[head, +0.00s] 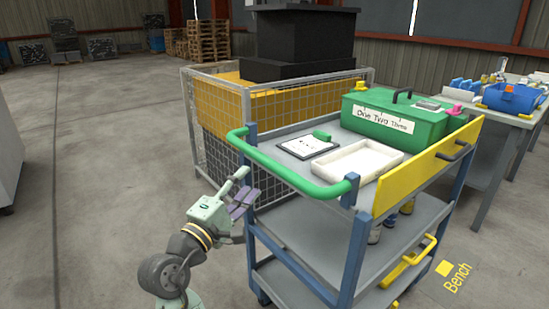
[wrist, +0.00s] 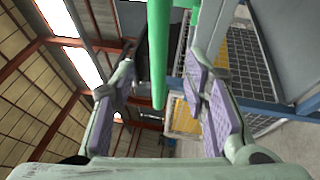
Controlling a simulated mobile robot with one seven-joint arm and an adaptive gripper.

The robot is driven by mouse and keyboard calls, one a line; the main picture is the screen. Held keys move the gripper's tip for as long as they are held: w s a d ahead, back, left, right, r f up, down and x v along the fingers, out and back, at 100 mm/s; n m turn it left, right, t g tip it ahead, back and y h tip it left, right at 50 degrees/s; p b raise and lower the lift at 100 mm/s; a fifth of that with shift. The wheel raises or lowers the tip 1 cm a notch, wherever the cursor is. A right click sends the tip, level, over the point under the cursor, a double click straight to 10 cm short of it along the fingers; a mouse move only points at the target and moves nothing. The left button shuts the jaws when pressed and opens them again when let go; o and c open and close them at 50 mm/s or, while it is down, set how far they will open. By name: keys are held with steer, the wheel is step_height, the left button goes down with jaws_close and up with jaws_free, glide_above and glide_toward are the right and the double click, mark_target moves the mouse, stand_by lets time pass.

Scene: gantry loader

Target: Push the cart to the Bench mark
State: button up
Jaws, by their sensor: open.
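The cart is a blue-framed, grey-shelved trolley (head: 300,235) with a green push handle (head: 290,178) along its left end. My gripper (head: 240,192) is open beside the handle's left side, at the cart's near left corner. In the wrist view the green handle (wrist: 158,50) shows between the two open purple-padded fingers (wrist: 165,95); whether it lies fully between them in depth I cannot tell. The Bench mark (head: 456,277) is a yellow square with yellow lettering on the floor, right of the cart.
The cart's top holds a green toolbox (head: 395,118), a white tray (head: 355,162) and a clipboard (head: 306,146). A mesh fence (head: 215,150) around a dark machine stands close behind the cart. A workbench (head: 500,103) with blue bins is at right. Floor on the left is clear.

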mark_target(263, 164)
steer(key=p+x, duration=0.1)
steer(key=x, duration=0.8)
steer(key=shift+w+d+r+p, duration=0.1)
steer(key=shift+w+p, duration=0.1)
steer(key=shift+p, duration=0.2)
jaws_close()
